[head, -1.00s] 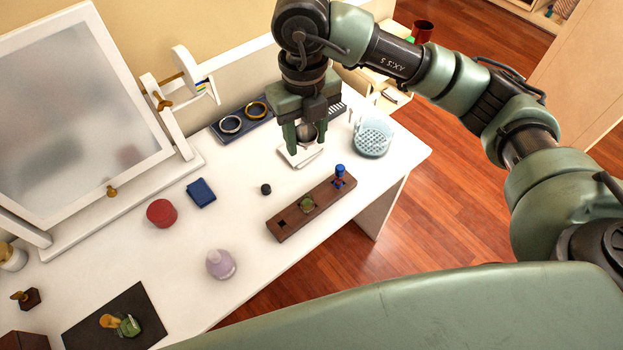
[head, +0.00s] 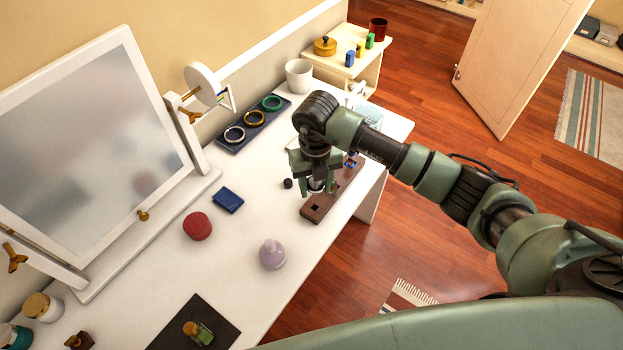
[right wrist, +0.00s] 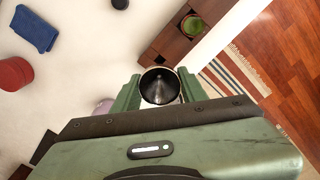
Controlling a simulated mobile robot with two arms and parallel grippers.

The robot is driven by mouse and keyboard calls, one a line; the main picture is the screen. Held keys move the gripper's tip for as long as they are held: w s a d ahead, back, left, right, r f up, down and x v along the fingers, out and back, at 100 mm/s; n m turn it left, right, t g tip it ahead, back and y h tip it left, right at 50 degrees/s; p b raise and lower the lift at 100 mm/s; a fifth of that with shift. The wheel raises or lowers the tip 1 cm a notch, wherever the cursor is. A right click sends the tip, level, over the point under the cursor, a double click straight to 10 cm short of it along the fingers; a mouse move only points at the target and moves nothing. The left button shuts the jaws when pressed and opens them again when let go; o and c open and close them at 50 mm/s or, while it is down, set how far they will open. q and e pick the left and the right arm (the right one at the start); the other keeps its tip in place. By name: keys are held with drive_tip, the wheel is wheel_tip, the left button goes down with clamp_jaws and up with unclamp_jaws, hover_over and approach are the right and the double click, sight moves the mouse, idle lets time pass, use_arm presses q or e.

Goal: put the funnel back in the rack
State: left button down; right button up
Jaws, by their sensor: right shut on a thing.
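My right gripper (head: 318,188) is shut on the small metal funnel (right wrist: 158,86), whose dark open mouth faces the camera in the right wrist view. In the head view the funnel is mostly hidden between the fingers. The gripper is above the near part of the dark wooden rack (head: 309,213), which also shows in the right wrist view (right wrist: 172,43). One square opening of the rack is empty near the funnel. A green round piece (right wrist: 193,26) sits in another. A blue piece (head: 351,162) stands at the far end. My left gripper is not in view.
A small black cap (head: 287,183) lies left of the rack. A lilac bottle (head: 272,255), red round box (head: 197,226) and blue case (head: 228,200) stand nearby. A tray of rings (head: 226,143) and a white cup (head: 299,75) are farther back. The table edge runs close right of the rack.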

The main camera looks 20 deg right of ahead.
sight(315, 203)
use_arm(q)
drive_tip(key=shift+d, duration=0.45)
use_arm(e)
drive_tip(key=shift+d, duration=0.1)
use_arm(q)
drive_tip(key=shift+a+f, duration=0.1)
